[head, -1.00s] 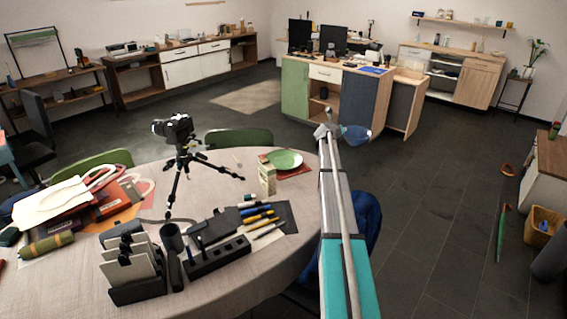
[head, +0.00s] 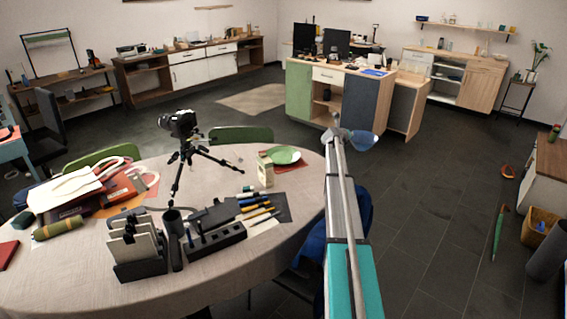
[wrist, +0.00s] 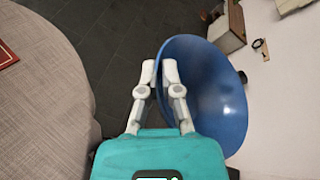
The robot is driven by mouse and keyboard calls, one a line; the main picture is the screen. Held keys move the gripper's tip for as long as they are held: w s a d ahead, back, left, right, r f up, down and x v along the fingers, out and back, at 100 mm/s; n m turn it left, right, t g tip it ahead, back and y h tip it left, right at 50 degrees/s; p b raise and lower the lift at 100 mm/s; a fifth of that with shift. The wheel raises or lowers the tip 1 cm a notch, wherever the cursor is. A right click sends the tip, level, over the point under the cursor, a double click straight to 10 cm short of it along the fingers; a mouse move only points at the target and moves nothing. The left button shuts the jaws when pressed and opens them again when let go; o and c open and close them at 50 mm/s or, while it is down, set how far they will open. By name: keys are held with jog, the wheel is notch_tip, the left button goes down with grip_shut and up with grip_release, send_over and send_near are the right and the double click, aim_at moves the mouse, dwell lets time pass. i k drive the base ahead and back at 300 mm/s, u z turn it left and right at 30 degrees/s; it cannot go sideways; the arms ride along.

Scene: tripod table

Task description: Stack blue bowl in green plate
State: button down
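The blue bowl (wrist: 205,92) is tilted on its side in the wrist view, its near wall between the fingers of my gripper (wrist: 159,75). In the head view the blue bowl (head: 363,141) hangs at the end of my arm, held beyond the table's right edge over the floor. My gripper (head: 338,136) is shut on the bowl's rim. The green plate (head: 284,155) lies flat on a red mat near the table's far right edge, left of my gripper. Its top is clear and nothing stands in it.
The round table (head: 90,290) has a cream carton (head: 265,171) just in front of the plate. A camera on a tripod (head: 183,145) stands left of it. A black pen organiser (head: 215,242) and card holder (head: 138,250) stand nearer. A green chair (head: 240,135) is behind.

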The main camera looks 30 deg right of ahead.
aim_at(282, 157)
jog(key=k, duration=0.2)
jog(key=u, duration=0.7)
jog(key=i, duration=0.15)
jog(key=z, duration=2.75)
jog(key=i, duration=1.4)
